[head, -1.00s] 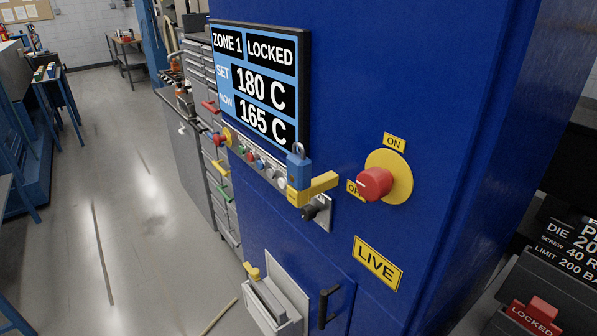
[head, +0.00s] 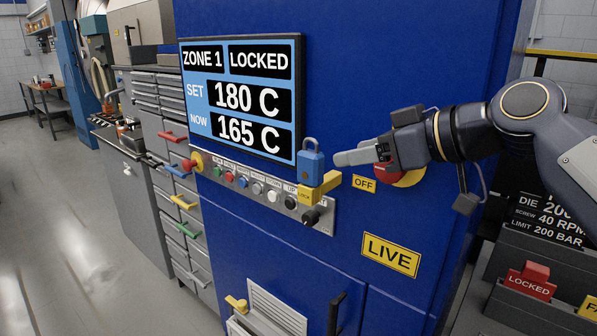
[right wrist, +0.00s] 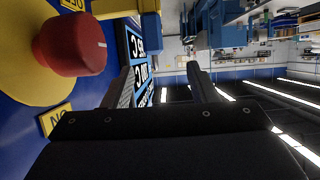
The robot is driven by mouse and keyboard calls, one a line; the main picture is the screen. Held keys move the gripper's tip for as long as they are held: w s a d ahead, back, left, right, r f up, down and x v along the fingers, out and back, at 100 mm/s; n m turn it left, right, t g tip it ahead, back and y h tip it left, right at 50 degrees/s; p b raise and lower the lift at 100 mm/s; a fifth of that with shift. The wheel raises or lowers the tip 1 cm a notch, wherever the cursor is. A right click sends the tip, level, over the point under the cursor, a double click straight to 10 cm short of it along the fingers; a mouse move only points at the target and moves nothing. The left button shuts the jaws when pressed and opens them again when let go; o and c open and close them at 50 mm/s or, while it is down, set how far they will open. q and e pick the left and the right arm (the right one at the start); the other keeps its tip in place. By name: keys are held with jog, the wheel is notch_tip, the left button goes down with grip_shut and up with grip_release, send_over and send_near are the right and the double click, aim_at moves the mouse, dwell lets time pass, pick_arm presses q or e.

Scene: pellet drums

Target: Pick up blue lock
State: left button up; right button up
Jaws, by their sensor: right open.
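The blue lock (head: 311,168) sits upright on a yellow latch bracket (head: 318,193) on the blue cabinet front, shackle at the top. My right gripper (head: 345,157) comes in from the right, its fingertips just right of the lock and apart from it. In the right wrist view, its two fingers (right wrist: 163,80) are spread with nothing between them. My left gripper is not in view.
A red knob (head: 384,172) on a yellow disc sits behind my right gripper; it is close by in the right wrist view (right wrist: 70,43). The display (head: 243,98) is left of the lock. A button strip (head: 257,187) and black handle (head: 335,313) are lower.

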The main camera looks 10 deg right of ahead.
aim_at(303, 156)
jog(key=x, duration=0.2)
jog(key=p+x, duration=0.1)
jog(key=x, duration=0.2)
jog(key=w+r+x, duration=0.1)
jog(key=x, duration=0.2)
jog(key=shift+d, duration=0.25)
jog(key=p+x, duration=0.2)
jog(key=x, duration=0.3)
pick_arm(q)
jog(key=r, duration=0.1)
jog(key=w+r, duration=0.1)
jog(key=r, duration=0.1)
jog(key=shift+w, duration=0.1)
pick_arm(e)
jog(key=c, duration=1.1)
